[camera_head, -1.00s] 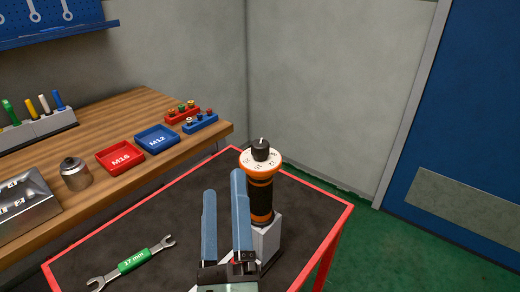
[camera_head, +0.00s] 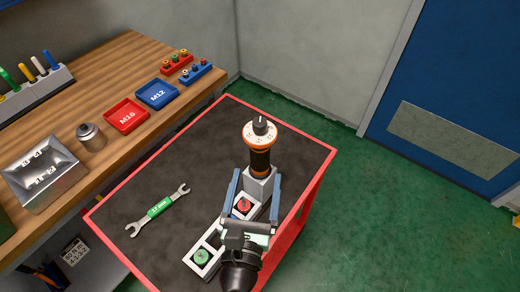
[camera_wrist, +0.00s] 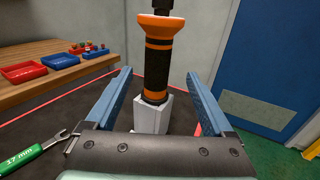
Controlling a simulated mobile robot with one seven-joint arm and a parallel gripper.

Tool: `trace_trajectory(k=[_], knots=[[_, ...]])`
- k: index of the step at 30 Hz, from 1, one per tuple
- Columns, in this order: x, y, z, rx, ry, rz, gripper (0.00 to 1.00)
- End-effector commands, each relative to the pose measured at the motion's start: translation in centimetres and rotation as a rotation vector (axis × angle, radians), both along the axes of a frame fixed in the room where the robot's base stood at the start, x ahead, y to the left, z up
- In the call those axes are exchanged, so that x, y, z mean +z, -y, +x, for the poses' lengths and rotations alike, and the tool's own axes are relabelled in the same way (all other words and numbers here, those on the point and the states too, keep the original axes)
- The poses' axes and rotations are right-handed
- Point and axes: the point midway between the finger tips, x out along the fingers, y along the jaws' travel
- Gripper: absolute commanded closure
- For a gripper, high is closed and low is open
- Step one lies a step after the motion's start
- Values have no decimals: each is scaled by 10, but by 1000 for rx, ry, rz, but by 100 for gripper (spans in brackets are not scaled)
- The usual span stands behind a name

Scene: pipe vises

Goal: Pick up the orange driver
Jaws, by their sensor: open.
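The orange driver (camera_head: 259,160) stands upright in a grey block holder at the far end of the red-edged cart. It has an orange and black body, a white marked dial and a black top knob. In the wrist view the driver (camera_wrist: 158,60) stands ahead, between the lines of the two fingers. My gripper (camera_head: 256,180) is open and empty, its blue fingers spread wide on the near side of the driver. In the wrist view my gripper (camera_wrist: 157,75) shows a finger on each side, with no visible contact with the driver.
A 17 mm wrench (camera_head: 158,208) lies on the cart (camera_head: 190,150) at left. A red button (camera_head: 243,206) and a green button (camera_head: 202,258) sit in white housings near my arm. The wooden bench (camera_head: 120,75) holds an M16 tray (camera_head: 126,116) and M12 tray (camera_head: 157,95).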

Motion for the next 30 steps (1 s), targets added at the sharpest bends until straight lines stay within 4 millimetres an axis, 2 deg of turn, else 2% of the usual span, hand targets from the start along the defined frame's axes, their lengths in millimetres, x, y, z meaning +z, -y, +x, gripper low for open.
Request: trace_trajectory(k=[3, 11, 21, 30], knots=[[2, 2, 18, 1, 3, -1, 13], [0, 4, 32, 1, 1, -1, 13], [-4, 8, 74, 1, 3, -2, 13], [-5, 9, 81, 1, 1, -1, 13]])
